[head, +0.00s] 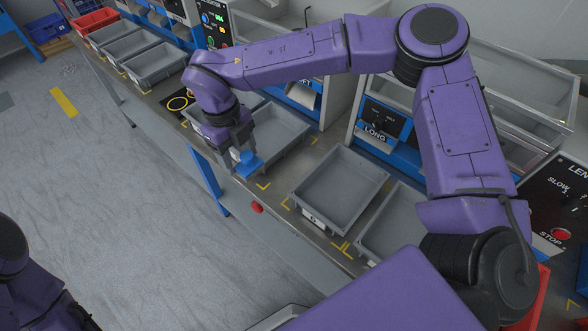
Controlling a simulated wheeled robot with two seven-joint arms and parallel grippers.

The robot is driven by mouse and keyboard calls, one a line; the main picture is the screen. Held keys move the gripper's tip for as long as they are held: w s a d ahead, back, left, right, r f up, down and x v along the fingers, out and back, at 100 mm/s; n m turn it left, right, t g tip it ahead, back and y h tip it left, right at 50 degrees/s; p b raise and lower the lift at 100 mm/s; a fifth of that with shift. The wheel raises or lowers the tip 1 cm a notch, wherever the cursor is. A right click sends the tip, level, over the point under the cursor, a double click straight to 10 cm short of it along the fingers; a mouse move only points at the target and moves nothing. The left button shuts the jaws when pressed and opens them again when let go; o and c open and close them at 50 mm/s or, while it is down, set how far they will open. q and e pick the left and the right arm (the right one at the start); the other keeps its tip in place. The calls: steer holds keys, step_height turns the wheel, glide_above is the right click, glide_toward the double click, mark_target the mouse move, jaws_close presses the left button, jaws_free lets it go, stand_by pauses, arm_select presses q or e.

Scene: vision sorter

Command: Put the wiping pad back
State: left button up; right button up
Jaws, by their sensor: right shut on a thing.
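My right gripper (238,147) hangs over the workbench at the front edge of a grey tray (283,127). It is shut on a small blue piece, which I take to be the wiping pad (249,165). The pad shows just below the fingers, near the tray's front left corner. I cannot tell whether it touches the tray or the bench. Part of my left arm shows at the lower left, but its gripper is out of view.
More grey trays stand along the bench, one in the middle (342,179) and others at the upper left (156,63). A red button (257,208) sits on the bench's front edge. A black mat with a yellow ring (178,103) lies left of my gripper.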

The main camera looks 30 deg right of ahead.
steer(key=d+f+p, duration=0.2)
steer(key=d+f, duration=0.2)
steer(key=d, duration=0.5)
steer(key=p, duration=0.1)
glide_above(290, 169)
step_height(290, 169, down, 5)
steer(key=shift+w+a+f, duration=0.1)
steer(key=shift+w+f, duration=0.05)
steer(key=shift+f, duration=0.05)
step_height(290, 169, down, 3)
steer(key=shift+r, duration=0.1)
steer(key=shift+f, duration=0.3)
steer(key=o, duration=0.9)
steer(key=shift+f, duration=0.15)
steer(key=shift+o, duration=0.2)
